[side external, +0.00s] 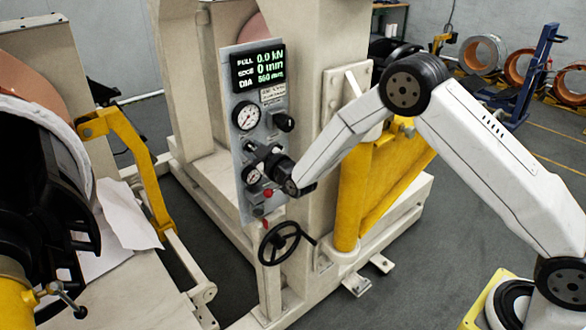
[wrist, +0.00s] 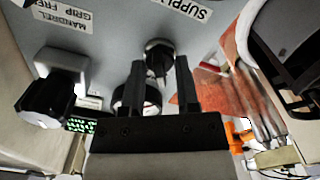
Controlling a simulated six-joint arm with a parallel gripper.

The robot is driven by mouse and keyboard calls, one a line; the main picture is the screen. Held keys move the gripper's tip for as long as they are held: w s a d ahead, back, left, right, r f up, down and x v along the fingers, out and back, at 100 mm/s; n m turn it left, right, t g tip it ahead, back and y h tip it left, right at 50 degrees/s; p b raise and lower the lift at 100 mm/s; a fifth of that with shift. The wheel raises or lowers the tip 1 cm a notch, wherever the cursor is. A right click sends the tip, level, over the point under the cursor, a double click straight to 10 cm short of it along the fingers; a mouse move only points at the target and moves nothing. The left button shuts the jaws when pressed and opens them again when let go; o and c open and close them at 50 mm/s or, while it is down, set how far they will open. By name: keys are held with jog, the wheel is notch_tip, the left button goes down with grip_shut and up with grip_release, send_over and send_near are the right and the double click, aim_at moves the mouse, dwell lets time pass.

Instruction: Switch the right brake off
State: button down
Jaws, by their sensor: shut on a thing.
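The grey control panel (side external: 238,205) stands upright on the cream machine frame. My gripper (side external: 264,152) is at the panel's middle, between the upper and lower gauges. In the wrist view my gripper (wrist: 160,66) has its two black fingers on either side of a small dark round knob (wrist: 159,50) and is shut on it. The fingers partly hide the knob, and its setting cannot be read. A larger black knob (wrist: 43,102) on a pale base is apart from the fingers, near an upside-down "MANDREL GRIP FREE" label. No readable label says brake.
The upper gauge (side external: 246,115), lower gauge (side external: 252,175), red button (side external: 268,192) and lit display (side external: 258,66) share the panel. A black handwheel (side external: 280,243) sits below. A yellow post (side external: 350,195) stands to the right. Copper foil (wrist: 197,95) shows in the wrist view.

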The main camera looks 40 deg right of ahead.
jog(key=shift+m, duration=0.3)
jog(key=m, duration=1.1)
jog(key=shift+d, duration=0.1)
dwell(0.4)
jog(key=c, duration=0.7)
grip_release()
jog(key=shift+s, duration=0.2)
jog(key=s, duration=0.7)
jog(key=shift+s, duration=0.25)
